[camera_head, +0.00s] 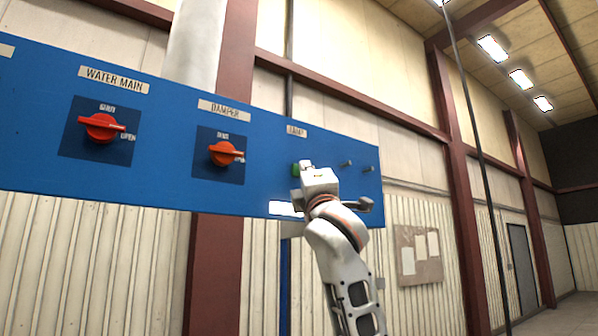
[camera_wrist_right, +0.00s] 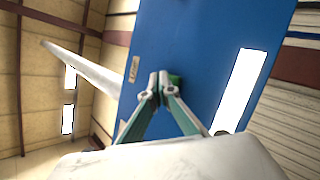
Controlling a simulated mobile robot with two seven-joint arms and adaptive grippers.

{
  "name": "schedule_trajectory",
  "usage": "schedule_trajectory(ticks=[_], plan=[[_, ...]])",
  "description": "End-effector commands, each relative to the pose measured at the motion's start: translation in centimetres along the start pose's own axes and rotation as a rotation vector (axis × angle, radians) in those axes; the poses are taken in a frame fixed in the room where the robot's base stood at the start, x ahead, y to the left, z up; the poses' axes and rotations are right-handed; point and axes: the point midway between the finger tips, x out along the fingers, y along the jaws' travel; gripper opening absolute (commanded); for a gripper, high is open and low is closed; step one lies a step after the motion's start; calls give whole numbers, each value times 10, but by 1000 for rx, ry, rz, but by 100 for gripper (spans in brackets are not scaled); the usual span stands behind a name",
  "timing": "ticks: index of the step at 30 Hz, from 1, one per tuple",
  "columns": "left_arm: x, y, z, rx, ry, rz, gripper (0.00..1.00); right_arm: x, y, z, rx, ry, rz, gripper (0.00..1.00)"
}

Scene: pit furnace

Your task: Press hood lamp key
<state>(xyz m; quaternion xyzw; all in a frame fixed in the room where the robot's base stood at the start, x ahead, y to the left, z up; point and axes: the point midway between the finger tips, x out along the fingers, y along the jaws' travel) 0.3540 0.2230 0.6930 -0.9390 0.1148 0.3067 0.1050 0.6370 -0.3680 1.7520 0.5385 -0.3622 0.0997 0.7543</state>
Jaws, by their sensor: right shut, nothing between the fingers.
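The green lamp key (camera_head: 296,170) sits on the blue panel (camera_head: 260,185), below a small label (camera_head: 297,131) that appears to read LAMP. My right gripper (camera_head: 306,166) is in front of the panel beside the key and partly covers it. In the right wrist view the fingers (camera_wrist_right: 161,82) are shut and empty. A green part of the key (camera_wrist_right: 176,81) shows just behind and to the right of the fingertips. I cannot tell whether they touch it. My left gripper is not in view.
Red rotary knobs labelled DAMPER (camera_head: 225,153) and WATER MAIN (camera_head: 101,127) are on the panel to the left. Small pegs (camera_head: 368,169) stick out at its right end. A bright white strip (camera_head: 284,208) lies under the key. A dark cable (camera_head: 470,120) hangs at right.

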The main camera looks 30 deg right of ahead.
Motion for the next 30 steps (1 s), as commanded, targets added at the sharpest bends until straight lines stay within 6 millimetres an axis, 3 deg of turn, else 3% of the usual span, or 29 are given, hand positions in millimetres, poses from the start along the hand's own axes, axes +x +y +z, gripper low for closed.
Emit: schedule_trajectory(ticks=[21, 30], plan=[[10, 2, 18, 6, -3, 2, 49, -37, 26, 27, 0, -1, 1, 0], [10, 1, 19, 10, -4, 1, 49, -42, 30, 31, 0, 0, 0, 0]])
